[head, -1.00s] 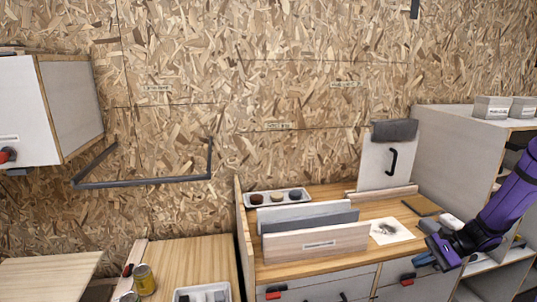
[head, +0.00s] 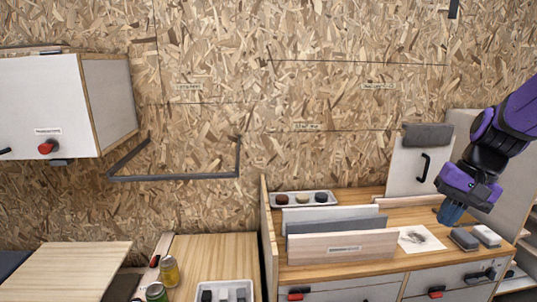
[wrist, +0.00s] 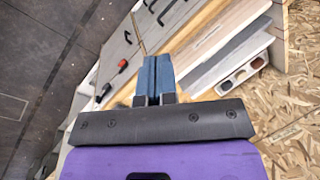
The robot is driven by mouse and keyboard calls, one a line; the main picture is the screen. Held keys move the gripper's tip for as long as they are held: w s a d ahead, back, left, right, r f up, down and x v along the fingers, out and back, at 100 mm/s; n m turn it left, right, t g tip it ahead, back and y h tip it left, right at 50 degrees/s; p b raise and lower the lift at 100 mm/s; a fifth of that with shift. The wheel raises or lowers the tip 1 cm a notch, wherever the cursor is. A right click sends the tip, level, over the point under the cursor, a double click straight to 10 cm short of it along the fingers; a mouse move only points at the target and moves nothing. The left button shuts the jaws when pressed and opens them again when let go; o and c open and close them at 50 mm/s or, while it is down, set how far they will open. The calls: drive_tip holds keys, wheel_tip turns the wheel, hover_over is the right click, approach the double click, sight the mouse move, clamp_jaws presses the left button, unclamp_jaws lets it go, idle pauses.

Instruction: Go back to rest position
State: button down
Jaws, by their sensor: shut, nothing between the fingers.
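My gripper (head: 451,214) is at the right of the head view, on the end of my purple and black arm. It points down over the right part of the wooden worktop (head: 375,262). In the wrist view its blue fingers (wrist: 154,80) are together with nothing between them. In the head view it overlaps the space just left of a dark grey block (head: 464,239) and a light block (head: 487,235). I cannot tell its exact height above the worktop.
Upright panels (head: 342,246) stand in the worktop's middle, with a tray of three round items (head: 305,198) behind. A white board with a black handle (head: 418,170) leans at the wall. A wall cabinet (head: 60,105) hangs left. Jars (head: 169,270) stand on the lower bench.

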drive_tip(key=s+a+r+n+t+h, duration=0.1)
drive_tip(key=s+a+r+n+t, duration=0.1)
drive_tip(key=s+r, duration=0.2)
drive_tip(key=s+a+r+n+t+h, duration=0.2)
drive_tip(key=s+r, duration=0.3)
drive_tip(key=s, duration=0.5)
drive_tip(key=shift+s+a+r+n+t, duration=0.25)
drive_tip(key=shift+a+n+t, duration=0.15)
drive_tip(key=shift+a+n, duration=0.2)
